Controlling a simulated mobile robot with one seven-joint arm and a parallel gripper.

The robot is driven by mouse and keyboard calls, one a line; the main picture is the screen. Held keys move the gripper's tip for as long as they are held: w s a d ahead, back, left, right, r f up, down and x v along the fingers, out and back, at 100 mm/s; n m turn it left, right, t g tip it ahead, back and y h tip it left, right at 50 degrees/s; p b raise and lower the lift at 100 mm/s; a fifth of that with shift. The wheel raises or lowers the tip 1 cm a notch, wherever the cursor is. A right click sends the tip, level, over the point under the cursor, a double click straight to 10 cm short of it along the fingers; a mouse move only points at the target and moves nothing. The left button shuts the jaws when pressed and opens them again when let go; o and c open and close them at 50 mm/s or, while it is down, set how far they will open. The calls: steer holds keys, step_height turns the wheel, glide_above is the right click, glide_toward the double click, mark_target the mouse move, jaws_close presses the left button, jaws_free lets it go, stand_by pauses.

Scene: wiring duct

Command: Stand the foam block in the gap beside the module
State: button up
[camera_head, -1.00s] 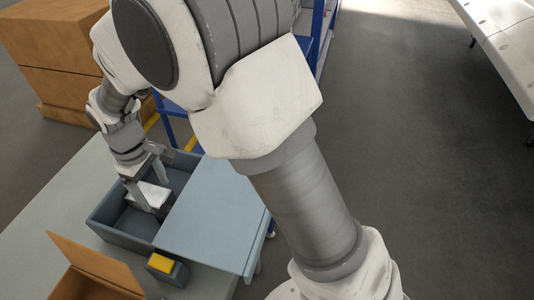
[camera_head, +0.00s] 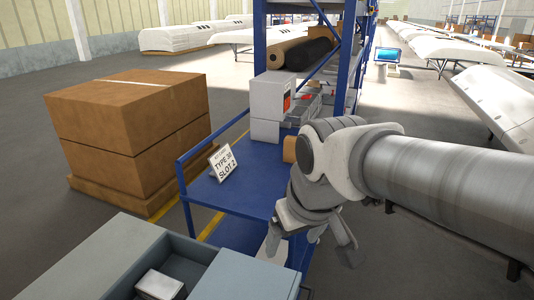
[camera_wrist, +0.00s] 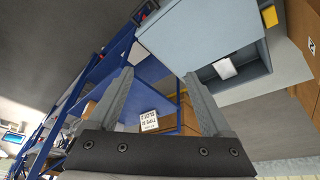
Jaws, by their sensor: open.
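A block with a white top (camera_head: 160,285) sits inside the open grey-blue box (camera_head: 135,290) at the lower left of the head view. It also shows in the wrist view (camera_wrist: 226,68) within the box, upper right. I cannot tell whether it is the module or the foam block. A light blue panel (camera_head: 245,278) covers the box's right part. My gripper (camera_head: 308,245) is open and empty, to the right of the box and apart from it. Its spread fingers show in the wrist view (camera_wrist: 158,74). The gap's sides are not clear. A yellow-topped piece (camera_wrist: 269,16) shows beyond the box.
A blue cart (camera_head: 230,195) carries a tilted sign (camera_head: 223,163) reading "TYPE 3B SLOT 2". Blue racking (camera_head: 265,40) with bins and rolls stands behind. Large brown cartons (camera_head: 130,125) stand at left. Open floor (camera_head: 440,110) lies at right.

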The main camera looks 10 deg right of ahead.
steer(key=s+d+m+t, duration=0.1)
steer(key=s+d+m, duration=0.2)
steer(key=s+d, duration=0.2)
steer(key=shift+s+d+r+h, duration=0.25)
steer(key=shift+s+h, duration=0.15)
steer(key=shift+s, duration=0.3)
